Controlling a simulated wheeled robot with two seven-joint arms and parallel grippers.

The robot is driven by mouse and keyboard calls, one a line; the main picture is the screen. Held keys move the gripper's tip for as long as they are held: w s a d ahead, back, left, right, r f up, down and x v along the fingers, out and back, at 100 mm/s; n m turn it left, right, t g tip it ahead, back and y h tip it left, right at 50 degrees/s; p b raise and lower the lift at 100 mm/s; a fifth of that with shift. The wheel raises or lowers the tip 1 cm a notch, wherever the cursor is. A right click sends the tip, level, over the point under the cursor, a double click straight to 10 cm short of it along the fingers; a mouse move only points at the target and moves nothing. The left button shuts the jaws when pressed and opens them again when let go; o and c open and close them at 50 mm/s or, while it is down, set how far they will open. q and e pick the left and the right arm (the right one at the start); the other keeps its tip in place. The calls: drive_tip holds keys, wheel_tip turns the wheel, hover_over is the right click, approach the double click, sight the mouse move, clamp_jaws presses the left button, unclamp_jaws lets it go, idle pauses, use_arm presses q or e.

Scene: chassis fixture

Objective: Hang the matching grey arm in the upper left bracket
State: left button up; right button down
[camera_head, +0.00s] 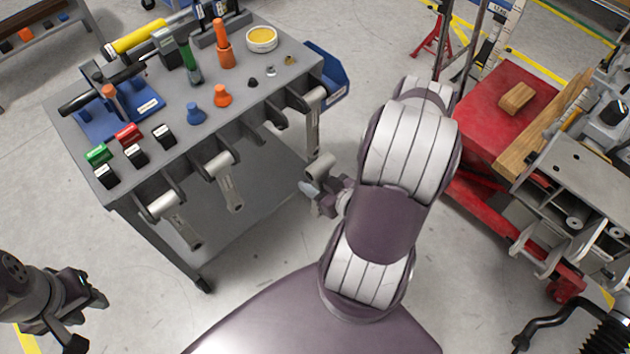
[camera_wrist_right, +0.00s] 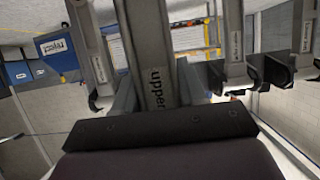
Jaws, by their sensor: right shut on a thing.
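My right gripper (camera_head: 325,195) is beside the front right part of the tool cart, shut on a grey arm (camera_head: 320,167). In the right wrist view this grey arm (camera_wrist_right: 155,55) rises from the jaws and carries black lettering that starts with "upper"; the rest is hidden. Other grey arms hang along the cart's front edge: one at the left (camera_head: 175,215), one in the middle (camera_head: 225,180) and one at the right (camera_head: 313,120). My left gripper (camera_head: 88,318) is open and empty at the lower left. A grey chassis fixture (camera_head: 590,180) stands at the right; I cannot tell which bracket is the upper left.
The grey cart (camera_head: 170,165) holds tools, coloured knobs and a blue tray (camera_head: 120,115). A blue bin (camera_head: 330,75) hangs on its right side.

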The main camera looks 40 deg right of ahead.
drive_tip(key=s+p, duration=0.1)
drive_tip(key=s, duration=0.9)
drive_tip(key=shift+d, duration=0.4)
drive_tip(key=shift+w, duration=0.1)
